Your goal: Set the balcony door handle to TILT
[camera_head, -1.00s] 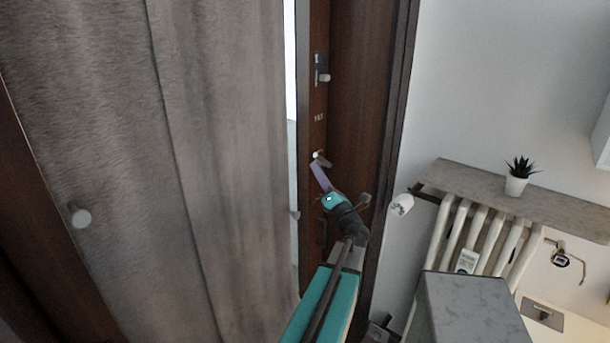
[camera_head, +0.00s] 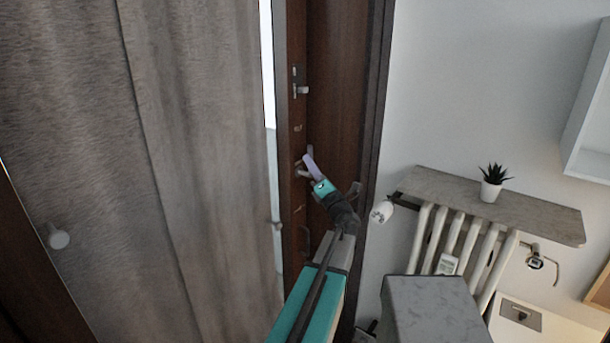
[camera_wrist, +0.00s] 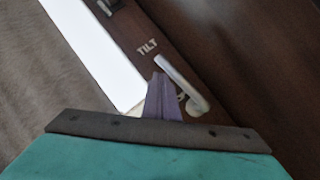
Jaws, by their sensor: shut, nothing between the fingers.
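The balcony door (camera_head: 340,95) is dark brown wood with a narrow bright gap at its left edge. A pale lever handle (camera_head: 301,172) sits on its frame, partly behind my fingers. My gripper (camera_head: 309,154) is shut, its purple fingers pointing up beside the lever. In the wrist view the lever (camera_wrist: 183,86) slants from upper left to lower right, just right of my shut fingers (camera_wrist: 160,82). I cannot tell whether they touch.
A second metal fitting (camera_head: 301,90) is higher on the frame. A radiator (camera_head: 450,240) under a stone shelf (camera_head: 540,209) with a potted plant (camera_head: 491,188), and a grey block (camera_head: 432,300), are on the right.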

